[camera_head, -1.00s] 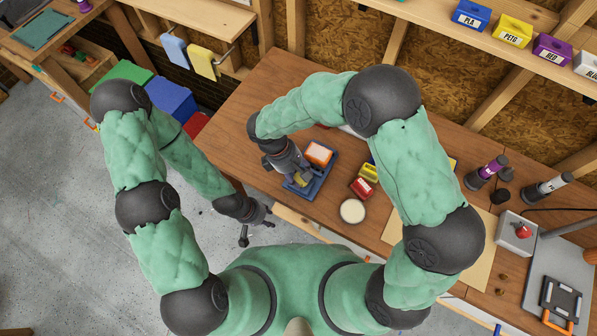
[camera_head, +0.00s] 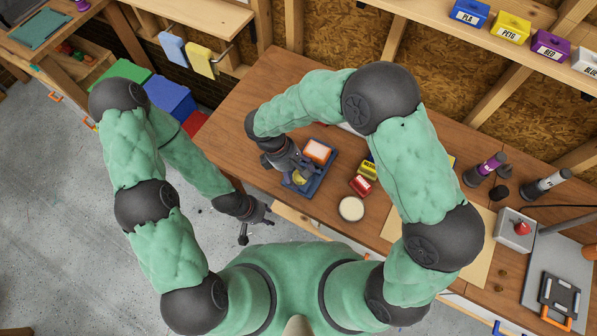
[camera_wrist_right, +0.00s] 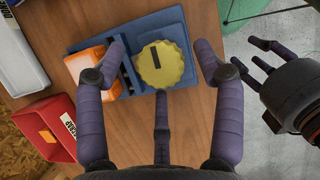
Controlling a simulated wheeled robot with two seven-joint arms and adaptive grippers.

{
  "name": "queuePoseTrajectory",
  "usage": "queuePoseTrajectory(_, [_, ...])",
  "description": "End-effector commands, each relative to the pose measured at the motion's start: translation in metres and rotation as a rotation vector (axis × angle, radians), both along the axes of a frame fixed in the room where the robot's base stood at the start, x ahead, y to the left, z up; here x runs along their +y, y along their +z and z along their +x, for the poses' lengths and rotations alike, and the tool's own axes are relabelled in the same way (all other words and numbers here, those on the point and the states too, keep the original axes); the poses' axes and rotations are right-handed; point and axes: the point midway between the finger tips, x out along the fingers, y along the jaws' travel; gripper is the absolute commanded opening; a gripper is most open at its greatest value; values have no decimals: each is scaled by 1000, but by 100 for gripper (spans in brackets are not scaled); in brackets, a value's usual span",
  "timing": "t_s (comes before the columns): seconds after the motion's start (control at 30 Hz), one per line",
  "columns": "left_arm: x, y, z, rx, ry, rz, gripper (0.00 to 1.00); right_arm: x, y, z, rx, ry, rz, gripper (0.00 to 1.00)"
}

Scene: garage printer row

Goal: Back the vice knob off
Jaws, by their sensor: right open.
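The vice is a blue block (camera_head: 317,184) on the wooden bench. Its round yellow knob (camera_head: 299,178) is partly hidden by my right gripper in the head view. In the right wrist view the ribbed knob (camera_wrist_right: 165,65) shows a dark pointer mark on its face, and an orange and white block (camera_wrist_right: 88,66) sits beside it on the blue vice (camera_wrist_right: 130,38). My right gripper (camera_head: 294,168) is over the knob with its fingers open. In the wrist view its fingers stand apart on both sides of the knob. My left gripper (camera_head: 256,224) is open and empty, off the bench's front edge.
A red box (camera_head: 360,185), a yellow box (camera_head: 368,169) and a cream round disc (camera_head: 351,209) stand to the right of the vice. Farther right are bottles and a grey box with a red button (camera_head: 516,229). Bare bench lies left of the vice.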

Motion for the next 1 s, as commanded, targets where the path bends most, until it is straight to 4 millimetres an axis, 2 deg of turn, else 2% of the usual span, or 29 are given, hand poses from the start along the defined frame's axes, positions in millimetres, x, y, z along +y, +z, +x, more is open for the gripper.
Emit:
queuePoseTrajectory(0.4, [0,0,0,0,0,0,40,28,69,9,-2,2,1,69])
queuePoseTrajectory(0.6, [0,0,0,0,0,0,40,38,95,12,0,1,0,69])
queuePoseTrajectory(0.77, [0,0,0,0,0,0,40,41,104,13,2,1,-1,69])
queuePoseTrajectory(1.0, [0,0,0,0,0,0,40,41,105,13,2,1,-1,69])
